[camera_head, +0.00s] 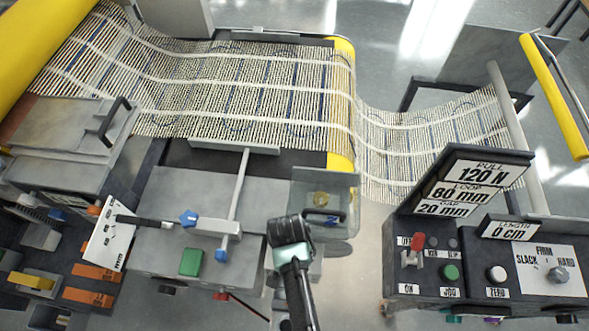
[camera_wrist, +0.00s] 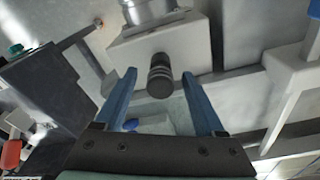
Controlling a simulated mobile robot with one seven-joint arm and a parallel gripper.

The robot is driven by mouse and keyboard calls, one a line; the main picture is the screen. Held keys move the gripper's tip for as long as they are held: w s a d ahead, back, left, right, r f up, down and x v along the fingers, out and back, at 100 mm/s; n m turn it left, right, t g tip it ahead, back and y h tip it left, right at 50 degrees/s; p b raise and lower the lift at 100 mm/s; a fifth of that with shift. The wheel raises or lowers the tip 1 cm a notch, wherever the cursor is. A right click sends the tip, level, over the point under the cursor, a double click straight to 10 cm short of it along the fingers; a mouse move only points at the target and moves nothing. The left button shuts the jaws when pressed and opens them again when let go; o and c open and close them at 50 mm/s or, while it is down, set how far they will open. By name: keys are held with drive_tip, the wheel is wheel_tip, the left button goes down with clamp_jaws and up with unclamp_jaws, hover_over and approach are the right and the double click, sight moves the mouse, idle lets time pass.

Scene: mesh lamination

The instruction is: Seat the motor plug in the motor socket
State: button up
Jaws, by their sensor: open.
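My gripper (camera_head: 290,245) is over the machine's front, at the lower middle of the head view. In the wrist view my gripper (camera_wrist: 158,76) is open, its two blue fingers apart. A dark ridged cylinder (camera_wrist: 160,84), which looks like the motor plug, stands out from a grey housing (camera_wrist: 185,46) between the fingertips. I see no finger touching it. Whether it sits in the motor socket, and how deep, I cannot tell; no socket opening shows. In the head view my gripper and arm hide this spot.
A clear guard with a dark handle (camera_head: 322,217) stands just right of my gripper. A green block (camera_head: 191,262) and a metal rod (camera_head: 238,195) are to the left. The control panel (camera_head: 470,235) stands at the right. Mesh (camera_head: 250,85) runs across the back.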

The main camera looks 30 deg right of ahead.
drive_tip(key=shift+c, duration=0.3)
clamp_jaws()
drive_tip(key=shift+r, duration=0.1)
